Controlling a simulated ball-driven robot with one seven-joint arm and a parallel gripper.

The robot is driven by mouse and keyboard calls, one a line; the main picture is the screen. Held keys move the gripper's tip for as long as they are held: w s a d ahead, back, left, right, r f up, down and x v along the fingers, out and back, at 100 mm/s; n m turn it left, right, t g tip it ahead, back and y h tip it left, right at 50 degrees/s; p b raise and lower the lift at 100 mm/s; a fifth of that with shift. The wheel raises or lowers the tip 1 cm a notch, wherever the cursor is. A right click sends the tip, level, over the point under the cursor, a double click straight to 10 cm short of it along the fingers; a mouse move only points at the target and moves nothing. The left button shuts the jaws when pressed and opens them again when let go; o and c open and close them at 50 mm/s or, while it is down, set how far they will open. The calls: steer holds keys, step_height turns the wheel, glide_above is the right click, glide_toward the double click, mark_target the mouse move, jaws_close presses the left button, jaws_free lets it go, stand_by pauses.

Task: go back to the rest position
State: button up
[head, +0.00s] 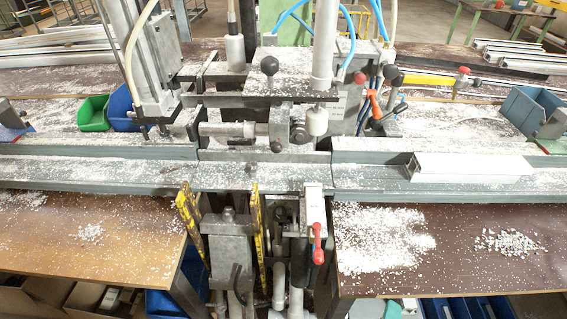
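My gripper is not in view, and no part of my arm can be made out with certainty. The clamp machine (270,95) stands in the middle of the bench with its metal blocks, rods and black ball knobs. A white profile piece (472,168) lies on the grey rail (365,180) to the right of the machine. Nothing is seen holding it.
White chips cover the brown bench tops on the left (90,245) and right (440,265). Green (93,113) and blue (122,108) bins stand at the left. A red-handled lever (317,235) and yellow bars (257,222) stick up at the front middle.

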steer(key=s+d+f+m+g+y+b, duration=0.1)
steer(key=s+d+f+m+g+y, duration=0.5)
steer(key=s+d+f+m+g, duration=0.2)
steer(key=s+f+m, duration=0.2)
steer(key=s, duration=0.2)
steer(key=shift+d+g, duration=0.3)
